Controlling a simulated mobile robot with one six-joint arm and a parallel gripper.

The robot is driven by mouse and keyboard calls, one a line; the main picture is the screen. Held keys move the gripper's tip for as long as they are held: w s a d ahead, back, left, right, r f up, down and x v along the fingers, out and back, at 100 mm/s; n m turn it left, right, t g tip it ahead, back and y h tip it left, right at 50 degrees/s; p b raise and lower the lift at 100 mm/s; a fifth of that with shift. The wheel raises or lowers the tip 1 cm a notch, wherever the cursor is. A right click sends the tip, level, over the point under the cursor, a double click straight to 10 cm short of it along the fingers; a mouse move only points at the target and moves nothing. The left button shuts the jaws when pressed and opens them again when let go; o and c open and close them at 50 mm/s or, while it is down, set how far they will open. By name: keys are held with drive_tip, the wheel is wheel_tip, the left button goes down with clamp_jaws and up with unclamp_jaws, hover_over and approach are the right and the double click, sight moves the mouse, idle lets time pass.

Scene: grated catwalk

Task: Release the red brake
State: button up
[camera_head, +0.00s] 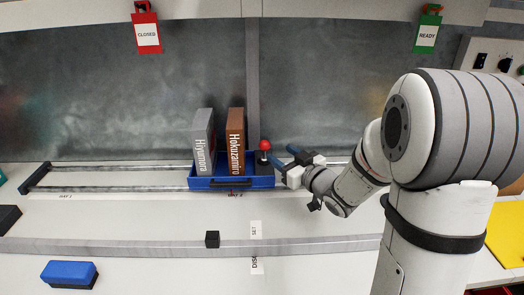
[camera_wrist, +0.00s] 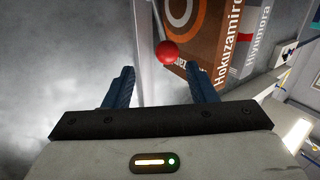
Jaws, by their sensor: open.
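The red brake is a round red knob (camera_head: 265,145) on a short dark post at the right end of a blue tray. In the wrist view the red knob (camera_wrist: 167,52) is ahead of my fingertips, roughly between their lines and a little right of centre. My gripper (camera_head: 284,155) is just right of the knob, with its blue fingers pointing at it. The gripper (camera_wrist: 162,76) is open, and nothing is between its fingers. The knob's post is mostly hidden in the wrist view.
The blue tray (camera_head: 207,184) on rails (camera_head: 110,178) carries a grey box (camera_head: 203,140) and a brown box (camera_head: 236,140), both upright left of the knob. A metal back wall stands behind.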

sight(268, 147)
drive_tip(key=shift+w+a+f+y, duration=0.1)
drive_tip(key=shift+a+f+y, duration=0.05)
drive_tip(key=shift+a+y, duration=0.35)
drive_tip(key=x, duration=0.7)
drive_tip(key=shift+w, duration=0.1)
drive_tip(key=c, duration=0.9)
drive_tip(key=shift+a, duration=0.4)
drive_tip(key=shift+c, duration=0.2)
drive_tip(key=shift+d, duration=0.25)
drive_tip(key=shift+p, duration=0.5)
